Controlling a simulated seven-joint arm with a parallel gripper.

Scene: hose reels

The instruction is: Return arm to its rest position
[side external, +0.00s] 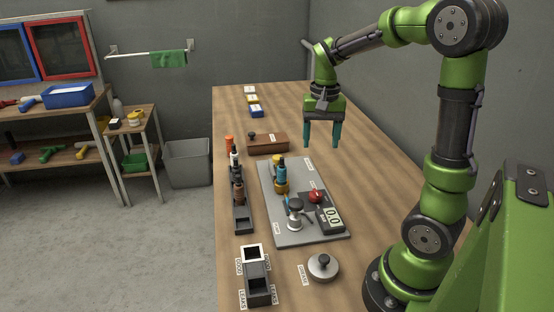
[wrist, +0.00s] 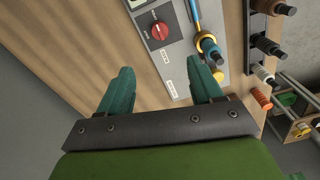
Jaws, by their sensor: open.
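My green arm reaches over the wooden table (side external: 350,190) from the right. My gripper (side external: 321,146) points down with its two teal fingers apart and nothing between them. It hangs above the table behind the grey test plate (side external: 275,215). In the wrist view my gripper (wrist: 158,85) is also open and empty, with bare wood and the edge of the plate beyond the fingers.
The plate carries a red knob (side external: 316,196), a gauge reading 0.0 (side external: 329,219) and blue and yellow fittings (side external: 281,174). A dark rack (side external: 242,215) with several nozzles stands left of it. A brown box (side external: 268,143) lies behind. The table's right side is clear.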

